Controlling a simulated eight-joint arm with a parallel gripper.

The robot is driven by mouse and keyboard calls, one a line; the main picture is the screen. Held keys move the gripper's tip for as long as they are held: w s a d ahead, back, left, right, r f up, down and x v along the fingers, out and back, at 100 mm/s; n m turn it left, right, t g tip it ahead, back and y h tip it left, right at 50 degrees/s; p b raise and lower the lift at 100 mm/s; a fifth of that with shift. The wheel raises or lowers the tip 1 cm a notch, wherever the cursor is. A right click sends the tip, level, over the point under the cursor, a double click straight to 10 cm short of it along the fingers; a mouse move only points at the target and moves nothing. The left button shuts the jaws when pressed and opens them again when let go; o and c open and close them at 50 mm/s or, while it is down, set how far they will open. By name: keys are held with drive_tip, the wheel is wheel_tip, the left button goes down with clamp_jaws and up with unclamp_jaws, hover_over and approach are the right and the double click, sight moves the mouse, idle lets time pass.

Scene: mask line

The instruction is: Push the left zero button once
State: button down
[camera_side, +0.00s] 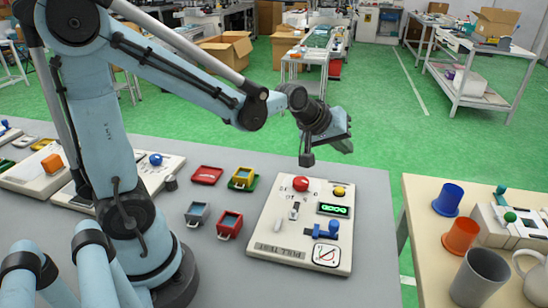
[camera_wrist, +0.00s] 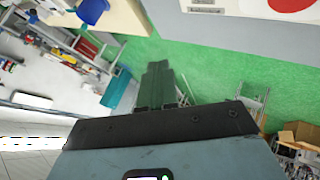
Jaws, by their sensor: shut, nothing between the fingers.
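A white test panel (camera_side: 262,236) marked "PULL TEST" lies on the grey table, right of centre in the side view. It carries a red round button (camera_side: 301,184), a yellow button (camera_side: 339,191), a green-lit display (camera_side: 333,210) and a blue lever part (camera_side: 332,229). No zero label is readable, so I cannot tell which control is the left zero button. My gripper (camera_side: 306,159) is shut and empty, in the air above the panel's far edge, apart from the controls. The wrist view shows its dark shut fingers (camera_wrist: 158,85).
Left of the panel stand a red tray (camera_side: 206,175), a yellow-green bin (camera_side: 243,179), a grey-blue bin (camera_side: 197,214) and a red bin (camera_side: 229,225). A side table at right holds a blue cup (camera_side: 448,199), an orange cup (camera_side: 461,235) and a grey cup (camera_side: 479,278).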

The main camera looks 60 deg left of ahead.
sight(336, 190)
drive_tip(key=shift+f, duration=4.4)
drive_tip(key=shift+f, duration=0.1)
drive_tip(key=shift+f, duration=0.3)
drive_tip(key=shift+f, duration=0.45)
drive_tip(key=shift+r, duration=0.9)
drive_tip(key=shift+r, duration=2.5)
